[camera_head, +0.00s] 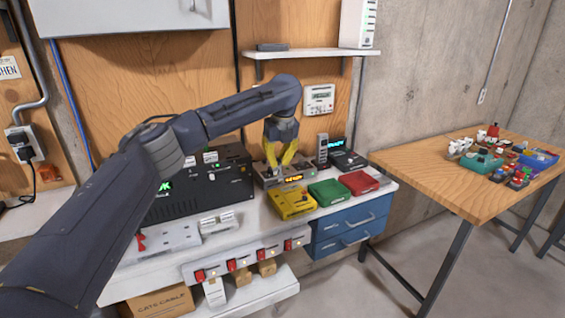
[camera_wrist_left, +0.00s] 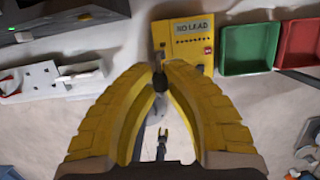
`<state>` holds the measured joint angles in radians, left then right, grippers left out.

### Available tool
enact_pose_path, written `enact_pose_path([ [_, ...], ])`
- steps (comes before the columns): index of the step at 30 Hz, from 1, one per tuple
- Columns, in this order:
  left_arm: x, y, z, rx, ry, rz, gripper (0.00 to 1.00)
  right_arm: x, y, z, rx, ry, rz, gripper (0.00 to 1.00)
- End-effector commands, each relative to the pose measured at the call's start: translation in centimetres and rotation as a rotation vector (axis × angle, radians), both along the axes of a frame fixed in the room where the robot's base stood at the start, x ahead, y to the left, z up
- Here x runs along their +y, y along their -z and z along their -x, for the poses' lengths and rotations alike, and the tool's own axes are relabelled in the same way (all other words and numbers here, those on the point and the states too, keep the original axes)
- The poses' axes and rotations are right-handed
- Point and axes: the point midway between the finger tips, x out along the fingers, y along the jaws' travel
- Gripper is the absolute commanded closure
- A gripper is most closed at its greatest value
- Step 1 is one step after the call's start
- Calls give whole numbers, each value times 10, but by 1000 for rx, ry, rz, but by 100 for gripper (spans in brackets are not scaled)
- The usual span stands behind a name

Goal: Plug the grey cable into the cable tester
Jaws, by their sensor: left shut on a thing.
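The yellow box (camera_head: 291,204), which looks like the cable tester, lies near the front edge of the bench. It also shows in the left wrist view (camera_wrist_left: 198,58), with a display reading "NO LEAD". My left gripper (camera_head: 279,164) hangs over the bench, behind the box in the head view. In the wrist view its yellow fingers (camera_wrist_left: 158,72) are shut on a small dark end, apparently the grey cable's (camera_wrist_left: 159,80). The end is close to the box's left edge; I cannot tell whether they touch. The fingers partly hide the cable. My right gripper is out of view.
A green tray (camera_head: 327,192) and a red tray (camera_head: 359,183) stand right of the yellow box. A black cabinet (camera_head: 215,190) stands left. A wooden table (camera_head: 430,168) with clutter is at right.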

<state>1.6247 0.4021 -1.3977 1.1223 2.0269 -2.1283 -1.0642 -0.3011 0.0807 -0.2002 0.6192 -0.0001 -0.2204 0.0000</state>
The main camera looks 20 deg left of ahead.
Motion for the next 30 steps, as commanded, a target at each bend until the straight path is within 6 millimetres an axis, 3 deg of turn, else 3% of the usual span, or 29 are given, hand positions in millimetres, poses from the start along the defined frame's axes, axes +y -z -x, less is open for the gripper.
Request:
enact_pose_path([
  [11, 7, 11, -3, 6, -54, 5, 100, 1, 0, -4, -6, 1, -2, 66],
  [30, 7, 63, -3, 7, -53, 5, 100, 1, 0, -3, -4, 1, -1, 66],
])
